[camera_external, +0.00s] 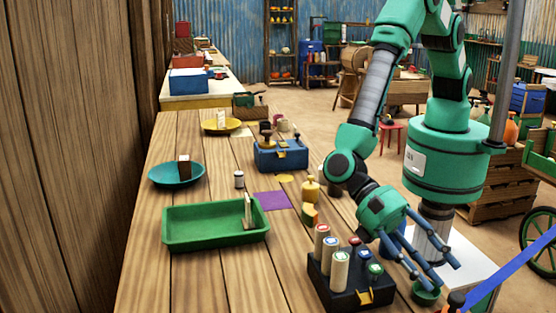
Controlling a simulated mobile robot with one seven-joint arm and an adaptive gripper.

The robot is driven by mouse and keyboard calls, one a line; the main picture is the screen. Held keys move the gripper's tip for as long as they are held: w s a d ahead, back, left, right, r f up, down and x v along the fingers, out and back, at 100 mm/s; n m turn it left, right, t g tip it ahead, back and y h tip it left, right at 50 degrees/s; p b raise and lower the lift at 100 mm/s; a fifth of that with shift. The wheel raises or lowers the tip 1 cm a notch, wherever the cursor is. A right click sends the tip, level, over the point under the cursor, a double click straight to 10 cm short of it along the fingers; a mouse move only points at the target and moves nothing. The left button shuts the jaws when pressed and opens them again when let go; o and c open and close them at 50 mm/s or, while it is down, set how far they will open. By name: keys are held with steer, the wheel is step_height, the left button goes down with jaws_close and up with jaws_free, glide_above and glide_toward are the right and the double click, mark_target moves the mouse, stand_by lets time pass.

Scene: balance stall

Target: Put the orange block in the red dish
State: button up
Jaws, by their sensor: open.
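I cannot make out a clearly orange block or a red dish. A teal dish (160,176) at the table's left holds a small brown and white block (184,168). A yellow dish (208,127) farther back holds a pale upright piece (221,118). A small yellow and green piece (309,215) stands right of the table's middle. My gripper (438,274) is open at the table's right front edge, fingers pointing down and right, beside a small green cup (426,294). The fingers partly hide a blue round thing (390,246); I see nothing held.
A green tray (190,240) with an upright pale piece lies at left. A dark box (330,293) with several capped cylinders stands close left of my gripper. A blue box (282,157), yellow weight (311,188) and purple mat (272,201) are behind. The front left boards are clear.

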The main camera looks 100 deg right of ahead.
steer(key=p+v, duration=0.1)
steer(key=v, duration=0.6)
steer(key=shift+d, duration=0.3)
steer(key=shift+w+r, duration=0.15)
steer(key=shift+r, duration=0.15)
stand_by(0.4)
steer(key=s+d+r+n+t+h, duration=0.2)
steer(key=s+d+r+n+h, duration=0.15)
steer(key=d+r, duration=1.05)
steer(key=s+d+r+n+t+h, duration=0.1)
steer(key=s+d+r+n+h, duration=0.3)
steer(key=d+r, duration=0.95)
steer(key=s+d+r+n+t+h, duration=0.1)
steer(key=s+d, duration=0.5)
steer(key=d, duration=0.6)
steer(key=s+d+r+n+t+h, duration=0.2)
steer(key=s+d, duration=0.5)
steer(key=d, duration=0.5)
steer(key=s+d+r+n+t+h, duration=0.2)
steer(key=s+d+n+t, duration=0.2)
steer(key=d, duration=0.8)
steer(key=s, duration=0.2)
steer(key=shift+s+r, duration=0.2)
steer(key=shift+s, duration=0.15)
